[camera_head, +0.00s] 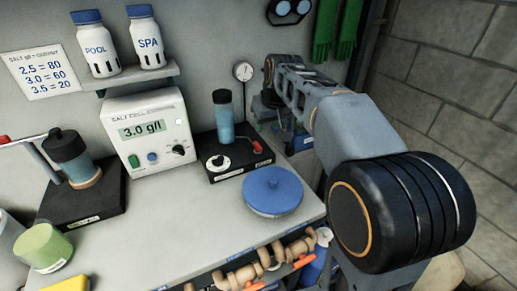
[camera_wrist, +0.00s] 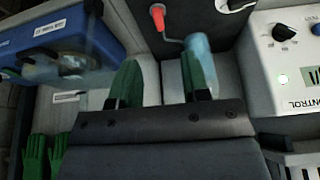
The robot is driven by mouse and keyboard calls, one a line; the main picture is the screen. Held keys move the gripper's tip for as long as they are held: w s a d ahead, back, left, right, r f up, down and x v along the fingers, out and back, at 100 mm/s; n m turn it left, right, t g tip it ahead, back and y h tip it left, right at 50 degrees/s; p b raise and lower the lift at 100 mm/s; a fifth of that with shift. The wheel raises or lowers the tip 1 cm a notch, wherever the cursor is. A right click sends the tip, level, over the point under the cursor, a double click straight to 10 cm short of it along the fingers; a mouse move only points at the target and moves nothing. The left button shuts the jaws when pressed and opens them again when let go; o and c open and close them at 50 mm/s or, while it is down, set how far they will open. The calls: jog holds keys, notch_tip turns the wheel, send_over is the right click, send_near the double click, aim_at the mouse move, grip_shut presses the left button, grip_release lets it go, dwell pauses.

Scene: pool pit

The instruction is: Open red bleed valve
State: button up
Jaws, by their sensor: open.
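A small red lever (camera_head: 257,146), which looks like the red bleed valve, sits at the right end of a black base with a blue cylinder (camera_head: 224,124). In the wrist view, a red handle (camera_wrist: 157,17) shows at the top, beside the pale blue cylinder (camera_wrist: 198,60). My gripper (camera_wrist: 160,62) is open, with two green-tipped fingers apart and nothing between them. The red handle lies beyond the fingertips, apart from them. In the head view, my gripper is to the right of the black base, partly hidden by my arm.
A white meter box (camera_head: 149,132) stands left of the black base. A blue round lid (camera_head: 272,190) lies on the counter in front. A gauge (camera_head: 243,71) is on the wall behind. A blue case (camera_wrist: 62,38) is at upper left in the wrist view.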

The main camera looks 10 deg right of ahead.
aim_at(258, 144)
jog(key=x, duration=0.5)
jog(key=w+b+x, duration=0.1)
jog(key=x, duration=0.3)
jog(key=w+r+x, duration=0.1)
jog(key=x, duration=0.4)
jog(key=shift+w+d+f, duration=0.15)
jog(key=shift+w+f, duration=0.1)
jog(key=shift+f, duration=0.1)
grip_shut()
